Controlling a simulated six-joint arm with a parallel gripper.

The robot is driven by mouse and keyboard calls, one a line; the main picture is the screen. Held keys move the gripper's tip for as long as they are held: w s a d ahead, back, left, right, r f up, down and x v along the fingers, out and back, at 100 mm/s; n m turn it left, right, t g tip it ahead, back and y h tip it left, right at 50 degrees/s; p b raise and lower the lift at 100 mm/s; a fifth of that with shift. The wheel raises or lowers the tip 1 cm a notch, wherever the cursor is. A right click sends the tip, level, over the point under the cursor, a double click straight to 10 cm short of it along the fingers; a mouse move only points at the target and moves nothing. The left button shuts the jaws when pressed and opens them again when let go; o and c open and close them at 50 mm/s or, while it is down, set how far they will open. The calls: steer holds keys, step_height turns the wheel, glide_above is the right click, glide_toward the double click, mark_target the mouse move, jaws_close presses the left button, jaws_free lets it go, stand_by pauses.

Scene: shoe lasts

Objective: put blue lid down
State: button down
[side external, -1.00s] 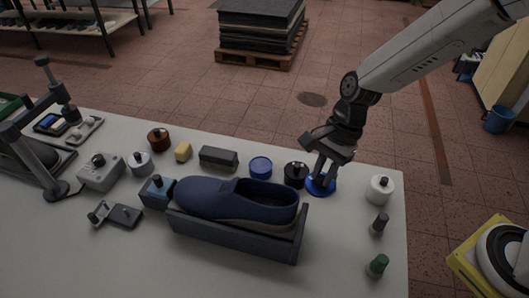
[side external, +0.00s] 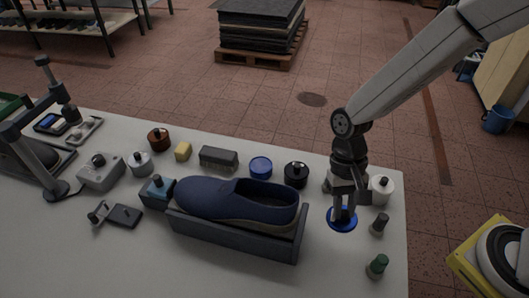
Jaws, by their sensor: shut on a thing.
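The blue lid (side external: 342,222) is a flat round disc below my gripper (side external: 342,210). My gripper points down and is shut on the lid at its middle. The lid is right of the shoe box, between it and a small dark-capped bottle. I cannot tell whether the lid touches the table or hangs just above it. A round blue tin (side external: 260,167) stands further back, behind the shoe.
A navy shoe (side external: 235,198) sits in a dark open box (side external: 235,236) left of my gripper. A black jar (side external: 296,175), a white jar (side external: 381,190), a dark-capped bottle (side external: 379,224) and a green-capped bottle (side external: 377,266) stand nearby. The front right tabletop (side external: 335,270) is clear.

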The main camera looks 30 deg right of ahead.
steer(key=shift+f, duration=0.1)
steer(key=shift+f, duration=2.15)
steer(key=shift+f, duration=0.1)
steer(key=shift+f, duration=1.65)
steer(key=shift+f, duration=0.15)
steer(key=c, duration=0.6)
jaws_free()
steer(key=shift+o, duration=0.2)
steer(key=v, duration=1.2)
